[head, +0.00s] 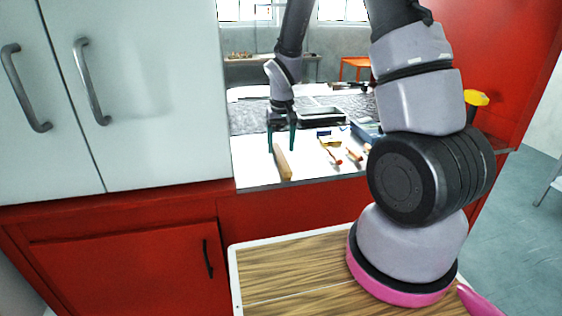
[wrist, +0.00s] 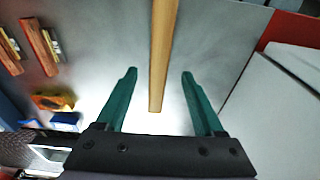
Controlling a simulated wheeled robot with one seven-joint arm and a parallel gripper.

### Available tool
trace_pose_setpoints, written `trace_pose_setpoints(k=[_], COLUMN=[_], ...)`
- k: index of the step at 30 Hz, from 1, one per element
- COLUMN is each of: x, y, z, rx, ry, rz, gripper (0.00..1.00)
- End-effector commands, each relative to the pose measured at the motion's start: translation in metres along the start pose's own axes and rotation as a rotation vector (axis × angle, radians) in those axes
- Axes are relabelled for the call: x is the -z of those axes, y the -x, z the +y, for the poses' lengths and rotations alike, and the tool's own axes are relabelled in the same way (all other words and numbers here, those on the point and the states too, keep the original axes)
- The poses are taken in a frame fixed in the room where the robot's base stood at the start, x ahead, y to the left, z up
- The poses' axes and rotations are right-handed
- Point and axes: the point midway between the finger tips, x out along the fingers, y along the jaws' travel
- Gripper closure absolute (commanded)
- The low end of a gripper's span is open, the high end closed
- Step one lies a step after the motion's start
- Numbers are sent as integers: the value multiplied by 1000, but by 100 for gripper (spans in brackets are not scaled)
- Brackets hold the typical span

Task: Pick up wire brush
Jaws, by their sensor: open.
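My gripper (head: 281,147) is open and points down over the counter, its green fingers apart. In the wrist view my gripper (wrist: 159,73) has a long pale wooden handle (wrist: 163,50) between its fingertips, with clear gaps on both sides. The handle runs out of the top of that view. In the head view the wooden handle (head: 284,165) lies near the counter's front edge, just below the fingers. No bristles show on it, so I cannot tell for sure that it is the wire brush.
Several small tools lie right of the handle, among them a red-ended one (head: 331,153). A blue object (head: 366,131) sits behind them. A white cabinet (head: 140,100) stands close on the left. The grey counter (head: 252,174) around the handle is clear.

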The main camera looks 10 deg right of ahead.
Motion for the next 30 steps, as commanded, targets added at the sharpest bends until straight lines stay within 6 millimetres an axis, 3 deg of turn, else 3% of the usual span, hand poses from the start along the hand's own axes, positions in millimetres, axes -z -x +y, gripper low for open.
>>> trace_pose_setpoints(k=[9, 18, 20, 24, 30], x=[3, 4, 4, 4, 4], y=[-44, -49, -49, -49, -49], z=[1, 1, 1, 1, 1], rx=[0, 0, 0, 0, 0], ry=[-1, -1, -1, -1, -1], rz=[-1, 2, 2, 2, 2], gripper=[30, 30, 49, 100, 100])
